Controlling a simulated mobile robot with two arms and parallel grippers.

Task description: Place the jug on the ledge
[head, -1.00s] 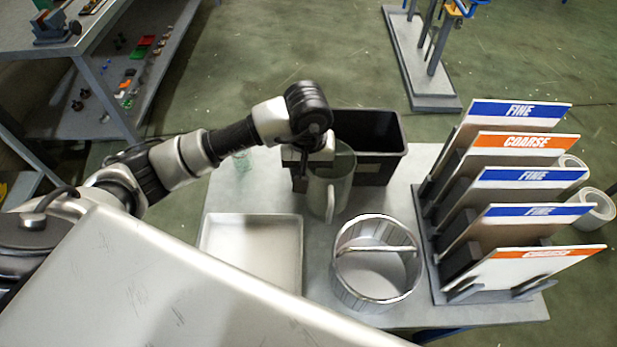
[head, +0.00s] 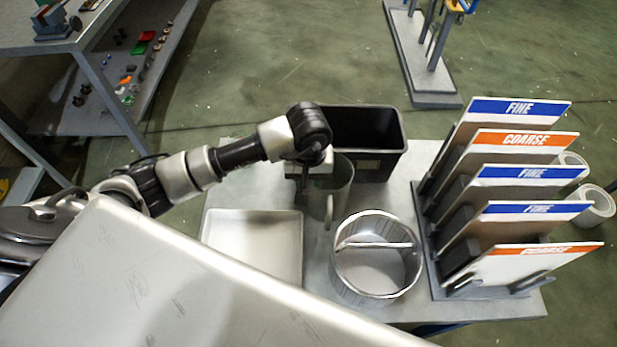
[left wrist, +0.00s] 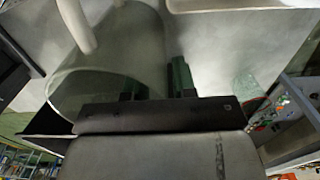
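The jug (head: 341,185) is a grey, see-through cylinder with a pale handle on the side toward me. It stands upright over the grey table top (head: 232,187), in front of the black bin; whether its base touches the top is unclear. My left gripper (head: 305,180) is at its left rim. In the left wrist view the jug (left wrist: 112,50) fills the upper left, its handle at the top. The two dark fingers (left wrist: 158,82) sit close together with the jug's wall between them. I cannot make out a separate ledge. My right gripper is out of view.
A black bin (head: 388,165) stands behind the jug. A white tray (head: 251,215) lies front left and a round metal basket (head: 345,280) front right. A rack of FINE and COARSE boards (head: 515,175) stands at the right. A shelf unit (head: 105,125) is at the far left.

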